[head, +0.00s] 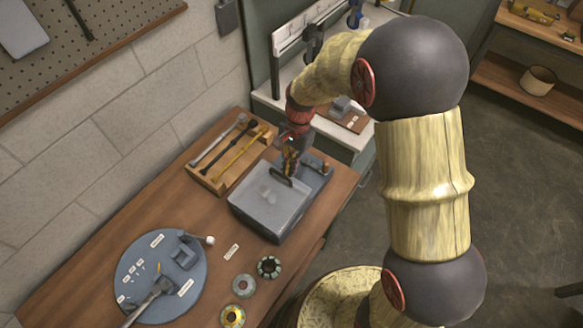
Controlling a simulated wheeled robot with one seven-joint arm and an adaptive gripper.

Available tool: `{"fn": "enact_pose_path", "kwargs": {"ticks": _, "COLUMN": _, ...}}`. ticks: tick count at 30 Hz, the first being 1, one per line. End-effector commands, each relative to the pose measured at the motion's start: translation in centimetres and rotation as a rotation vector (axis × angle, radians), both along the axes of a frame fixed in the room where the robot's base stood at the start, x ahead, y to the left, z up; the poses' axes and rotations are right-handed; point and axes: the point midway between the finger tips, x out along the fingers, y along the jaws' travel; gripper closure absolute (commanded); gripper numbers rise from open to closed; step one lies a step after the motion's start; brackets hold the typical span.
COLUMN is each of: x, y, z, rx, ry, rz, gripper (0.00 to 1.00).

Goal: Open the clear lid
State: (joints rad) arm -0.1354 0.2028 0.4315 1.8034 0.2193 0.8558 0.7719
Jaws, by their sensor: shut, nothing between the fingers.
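A dark, curved handle (281,176) stands near the lid's far right edge. My gripper (290,168) reaches down at that edge, right by the handle. Its fingers are small and partly overlapped by the handle, so I cannot tell whether they touch it. The gripper is shut with nothing held.
A wooden tray (213,186) with several long tools stands left of the box. A round blue-grey mat (128,262) with lamp parts lies at the lower left. Several small round parts, including a dark ring (268,267), sit in front of the box. A label (231,252) lies on clear bench.

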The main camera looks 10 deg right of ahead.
Motion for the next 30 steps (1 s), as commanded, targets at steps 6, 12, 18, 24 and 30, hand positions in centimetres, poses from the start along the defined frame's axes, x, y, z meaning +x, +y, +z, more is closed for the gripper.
{"fn": "enact_pose_path", "kwargs": {"ticks": 6, "x": -1.4, "y": 1.5, "z": 3.3, "rx": -0.112, "ry": -0.119, "rz": 0.010, "gripper": 1.00}}
{"fn": "enact_pose_path", "kwargs": {"ticks": 12, "x": -3.0, "y": 3.2, "z": 5.5, "rx": -0.235, "ry": -0.246, "rz": 0.013, "gripper": 1.00}}
{"fn": "enact_pose_path", "kwargs": {"ticks": 18, "x": -4.8, "y": 5.0, "z": 7.0, "rx": -0.348, "ry": -0.362, "rz": 0.015, "gripper": 1.00}}
{"fn": "enact_pose_path", "kwargs": {"ticks": 24, "x": -6.8, "y": 6.9, "z": 8.3, "rx": -0.460, "ry": -0.473, "rz": 0.012, "gripper": 1.00}}
{"fn": "enact_pose_path", "kwargs": {"ticks": 30, "x": -8.9, "y": 9.0, "z": 9.4, "rx": -0.573, "ry": -0.586, "rz": 0.011, "gripper": 1.00}}
